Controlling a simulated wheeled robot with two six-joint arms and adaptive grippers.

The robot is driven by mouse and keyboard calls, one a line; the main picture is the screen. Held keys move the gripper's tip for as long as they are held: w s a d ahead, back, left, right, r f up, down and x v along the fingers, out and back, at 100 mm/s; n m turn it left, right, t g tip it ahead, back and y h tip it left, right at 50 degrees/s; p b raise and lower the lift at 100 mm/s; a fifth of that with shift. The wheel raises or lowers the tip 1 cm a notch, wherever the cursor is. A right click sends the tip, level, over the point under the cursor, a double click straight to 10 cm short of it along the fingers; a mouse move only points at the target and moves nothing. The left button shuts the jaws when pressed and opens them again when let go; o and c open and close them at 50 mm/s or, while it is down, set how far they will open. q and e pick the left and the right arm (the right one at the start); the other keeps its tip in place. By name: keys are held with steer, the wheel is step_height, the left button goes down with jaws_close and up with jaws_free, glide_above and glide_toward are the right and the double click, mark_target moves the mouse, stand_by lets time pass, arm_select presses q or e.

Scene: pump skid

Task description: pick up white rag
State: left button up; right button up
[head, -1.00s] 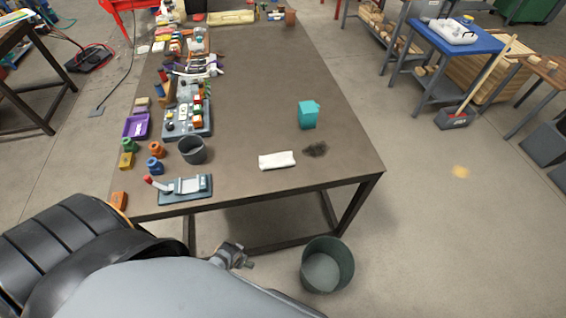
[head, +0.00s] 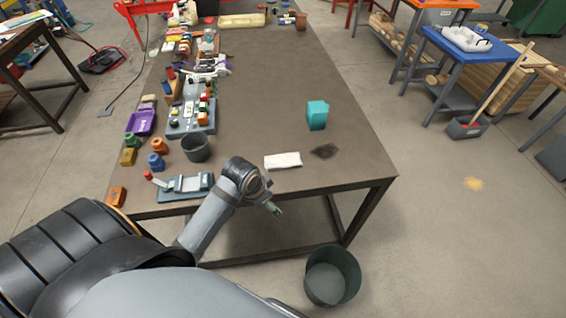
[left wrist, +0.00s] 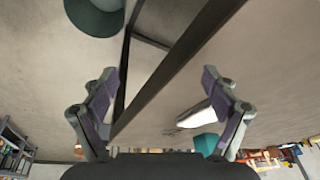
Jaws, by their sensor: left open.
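The white rag (head: 283,160) lies flat near the front edge of the brown table (head: 270,90). It also shows in the left wrist view (left wrist: 194,116), beyond the table edge and partly behind a finger. My left gripper (head: 273,208) is just in front of the table's front edge, nearer to me than the rag and apart from it. In the left wrist view the fingers of my left gripper (left wrist: 160,75) are spread wide with nothing between them. My right gripper is not in view.
A dark smudge (head: 325,151) and a teal block (head: 317,115) are right of the rag. A grey cup (head: 195,148) and a clamp fixture (head: 186,186) stand to the left. A grey-green bin (head: 332,275) is on the floor in front. The table's middle is clear.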

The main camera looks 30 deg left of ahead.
arm_select(q)
steer(key=w+r+m, duration=0.1)
steer(key=w, duration=0.1)
steer(key=w+a+r+m, duration=0.1)
steer(key=w, duration=0.2)
steer(key=w+r+m+h, duration=0.1)
steer(key=w, duration=0.2)
steer(key=shift+w+a+r, duration=0.1)
steer(key=shift+a+r, duration=0.1)
steer(key=shift+a, duration=0.2)
steer(key=w+a+r+m+h, duration=0.2)
steer(key=w+a+r+m, duration=0.1)
steer(key=w+r, duration=0.35)
glide_above(286, 158)
steer(key=s+a, duration=0.1)
step_height(286, 158, down, 5)
steer(key=shift+f+p, duration=0.3)
steer(key=shift+p, duration=0.05)
steer(key=x, duration=0.4)
steer(key=shift+s+a+f+p, duration=0.15)
steer(key=shift+s+a+p, duration=0.05)
steer(key=shift+s+p, duration=0.15)
steer(key=shift+w+f, duration=0.15)
steer(key=shift+f, duration=0.2)
steer(key=shift+f, duration=0.2)
